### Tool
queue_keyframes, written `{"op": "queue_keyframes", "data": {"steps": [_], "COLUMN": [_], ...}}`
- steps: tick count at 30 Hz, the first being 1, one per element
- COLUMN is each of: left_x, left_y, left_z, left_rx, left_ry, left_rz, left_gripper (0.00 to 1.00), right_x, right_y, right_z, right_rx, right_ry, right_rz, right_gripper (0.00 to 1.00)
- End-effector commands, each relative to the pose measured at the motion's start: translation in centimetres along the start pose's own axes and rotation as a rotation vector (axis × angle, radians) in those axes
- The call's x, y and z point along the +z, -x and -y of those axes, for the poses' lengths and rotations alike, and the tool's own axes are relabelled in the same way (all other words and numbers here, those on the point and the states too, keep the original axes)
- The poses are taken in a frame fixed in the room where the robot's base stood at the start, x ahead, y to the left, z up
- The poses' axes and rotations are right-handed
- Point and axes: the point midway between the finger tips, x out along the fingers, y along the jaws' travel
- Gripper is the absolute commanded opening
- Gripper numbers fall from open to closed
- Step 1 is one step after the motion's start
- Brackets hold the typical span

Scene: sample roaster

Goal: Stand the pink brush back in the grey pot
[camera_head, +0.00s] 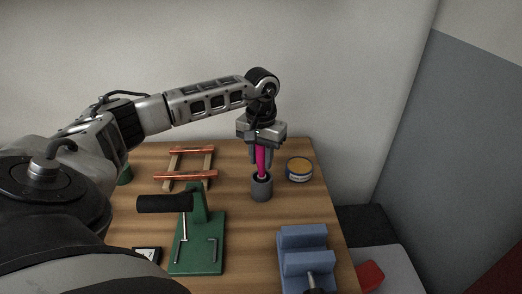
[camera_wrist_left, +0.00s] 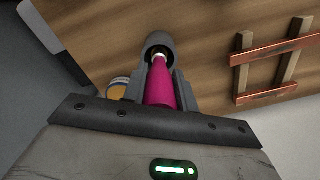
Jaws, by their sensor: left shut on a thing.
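The pink brush (camera_head: 260,160) is upright in the head view, with its lower end at the mouth of the grey pot (camera_head: 262,189). My left gripper (camera_head: 261,154) is above the pot and shut on the brush's pink handle. In the left wrist view the brush (camera_wrist_left: 160,86) runs between the fingers toward the grey pot (camera_wrist_left: 159,42). Its pale ferrule shows at the pot's opening. The bristle end is hidden, and I cannot tell how deep it sits. My right gripper is not in view.
A round tin with a yellow top (camera_head: 299,169) stands just right of the pot. A wooden rack with copper-coloured bars (camera_head: 186,176) lies to the left. A green stand with a black handle (camera_head: 197,250) and a blue block (camera_head: 304,260) are nearer. The table's right edge is close.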

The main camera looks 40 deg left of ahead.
Motion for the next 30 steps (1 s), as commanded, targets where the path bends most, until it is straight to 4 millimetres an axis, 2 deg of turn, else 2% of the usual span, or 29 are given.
{"op": "queue_keyframes", "data": {"steps": [1, 13, 14, 16, 26, 30], "left_x": [0.0, 0.0, 0.0, 0.0, 0.0, 0.0], "left_y": [-0.3, -1.5, -1.4, -1.3, -1.3, -1.3], "left_z": [0.0, 0.0, 0.0, 0.0, 0.0, 0.0], "left_rx": [0.000, 0.000, 0.000, 0.000, 0.000, 0.000], "left_ry": [0.000, 0.000, 0.000, 0.000, 0.000, 0.000], "left_rz": [0.000, 0.001, 0.000, 0.001, 0.001, 0.001], "left_gripper": [0.05, 0.05, 0.34, 0.53, 0.54, 0.54], "right_x": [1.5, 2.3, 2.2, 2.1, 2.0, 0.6], "right_y": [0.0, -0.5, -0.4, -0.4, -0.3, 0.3], "right_z": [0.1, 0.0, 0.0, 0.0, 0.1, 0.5], "right_rx": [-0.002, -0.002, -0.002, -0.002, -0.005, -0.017], "right_ry": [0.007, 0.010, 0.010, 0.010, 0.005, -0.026], "right_rz": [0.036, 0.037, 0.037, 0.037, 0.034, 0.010], "right_gripper": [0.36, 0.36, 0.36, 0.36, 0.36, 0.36]}}
